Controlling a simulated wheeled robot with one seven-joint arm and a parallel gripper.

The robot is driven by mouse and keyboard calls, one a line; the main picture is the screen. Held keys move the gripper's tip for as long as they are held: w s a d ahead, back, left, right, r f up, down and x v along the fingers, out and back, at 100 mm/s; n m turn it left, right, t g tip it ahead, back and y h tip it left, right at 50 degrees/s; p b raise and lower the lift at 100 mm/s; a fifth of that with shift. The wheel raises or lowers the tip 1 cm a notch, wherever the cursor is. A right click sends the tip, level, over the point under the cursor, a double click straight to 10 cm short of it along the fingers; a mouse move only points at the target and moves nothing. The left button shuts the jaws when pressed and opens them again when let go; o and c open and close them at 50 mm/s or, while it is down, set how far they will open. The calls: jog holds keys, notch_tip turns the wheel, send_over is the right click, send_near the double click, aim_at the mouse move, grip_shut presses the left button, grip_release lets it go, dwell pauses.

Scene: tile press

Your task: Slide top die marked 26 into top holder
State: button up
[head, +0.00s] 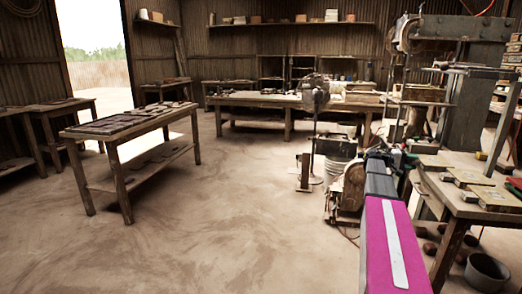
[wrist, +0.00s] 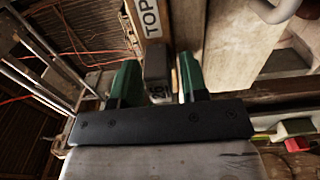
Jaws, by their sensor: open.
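The top die (wrist: 157,66) is a dark grey block marked 26, seen in the wrist view between the two green fingers of my gripper (wrist: 158,64). The fingers are open, one on each side of the die, with a narrow gap at least on the left. The die's far end is close to a wooden piece with a white TOP label (wrist: 151,18), which appears to be the top holder. I cannot tell how far the die sits in it. In the head view my arm reaches toward the press (head: 466,105), and the die and holder cannot be made out.
A workbench (head: 458,207) with several small blocks stands at the right, a bucket (head: 487,271) below it. A grinder-like machine (head: 350,188) stands left of my arm. Wooden boards (wrist: 235,45) lie close to the right finger.

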grip_shut()
jog(key=shift+r, duration=0.2)
jog(key=shift+r, duration=2.25)
jog(key=shift+r, duration=0.1)
